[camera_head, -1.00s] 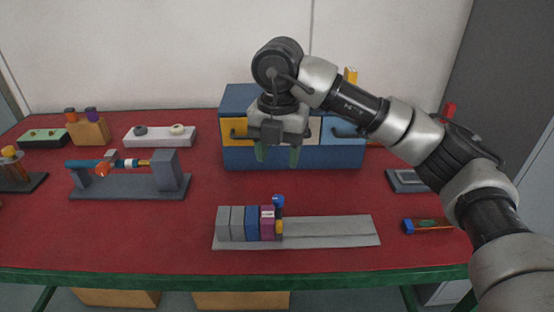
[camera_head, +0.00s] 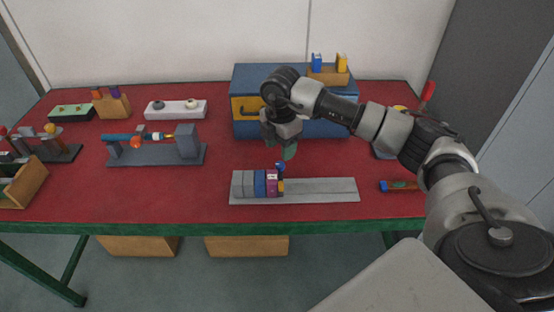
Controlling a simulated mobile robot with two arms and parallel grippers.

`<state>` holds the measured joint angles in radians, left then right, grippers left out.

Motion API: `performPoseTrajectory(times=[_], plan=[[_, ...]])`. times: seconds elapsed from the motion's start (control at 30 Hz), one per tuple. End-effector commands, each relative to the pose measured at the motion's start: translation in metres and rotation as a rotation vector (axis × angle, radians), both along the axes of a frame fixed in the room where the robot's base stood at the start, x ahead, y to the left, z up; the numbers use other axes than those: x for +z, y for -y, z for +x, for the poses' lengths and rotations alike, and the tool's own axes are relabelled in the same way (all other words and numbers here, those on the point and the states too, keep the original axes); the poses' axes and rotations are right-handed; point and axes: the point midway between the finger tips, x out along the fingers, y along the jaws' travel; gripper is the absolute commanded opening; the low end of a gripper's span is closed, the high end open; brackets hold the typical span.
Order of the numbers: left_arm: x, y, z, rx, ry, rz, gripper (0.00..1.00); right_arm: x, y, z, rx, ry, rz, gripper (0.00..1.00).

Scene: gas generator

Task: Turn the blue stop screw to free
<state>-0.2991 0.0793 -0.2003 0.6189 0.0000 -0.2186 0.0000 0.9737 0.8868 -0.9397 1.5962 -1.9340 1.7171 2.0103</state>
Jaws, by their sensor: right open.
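The blue stop screw (camera_head: 280,167) stands up at the right end of a row of modules, above a small yellow part (camera_head: 281,185). The row has grey, blue (camera_head: 260,184) and magenta (camera_head: 272,184) blocks on a grey rail plate (camera_head: 325,190) near the table's front. My right gripper (camera_head: 288,153) points down just above and behind the screw, slightly to its right in the picture. Its greenish fingers are open and empty. They look apart from the screw, but the depth gap is hard to tell. My left gripper is out of view.
A blue drawer cabinet (camera_head: 275,74) stands behind my right gripper. A grey fixture with a blue-and-orange shaft (camera_head: 155,154) is to the left. Red table surface (camera_head: 170,195) is clear left of the rail.

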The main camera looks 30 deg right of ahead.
Motion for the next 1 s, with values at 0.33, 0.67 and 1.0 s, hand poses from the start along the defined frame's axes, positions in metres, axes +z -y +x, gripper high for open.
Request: performPoseTrajectory(times=[0.33, 0.67, 1.0], plan=[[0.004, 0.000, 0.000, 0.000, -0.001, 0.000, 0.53, -0.051, -0.001, 0.000, 0.001, -0.001, 0.001, 0.53], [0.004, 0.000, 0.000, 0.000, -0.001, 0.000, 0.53, -0.058, -0.001, 0.000, 0.003, 0.001, 0.000, 0.53], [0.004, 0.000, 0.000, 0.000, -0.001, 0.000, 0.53, -0.057, -0.001, 0.000, 0.003, 0.001, 0.000, 0.08]])
